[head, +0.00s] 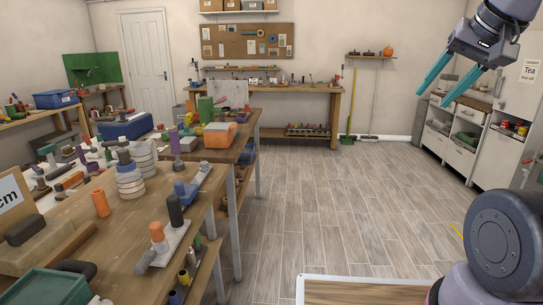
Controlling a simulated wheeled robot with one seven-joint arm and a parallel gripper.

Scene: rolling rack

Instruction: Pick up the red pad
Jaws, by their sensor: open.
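I cannot make out a red pad for certain in the head view. My gripper (434,97) is at the upper right, with its two teal fingers spread apart and pointing down and left. Nothing is between the fingers. It hangs in the air, apart from the workbenches, with the white cabinet behind it.
A cluttered wooden workbench (128,228) fills the left, with a second bench (240,150) behind it. A back bench (337,104) stands at the wall. White cabinets (492,160) line the right. A wooden surface (365,291) shows at the bottom edge. The middle floor (330,195) is clear.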

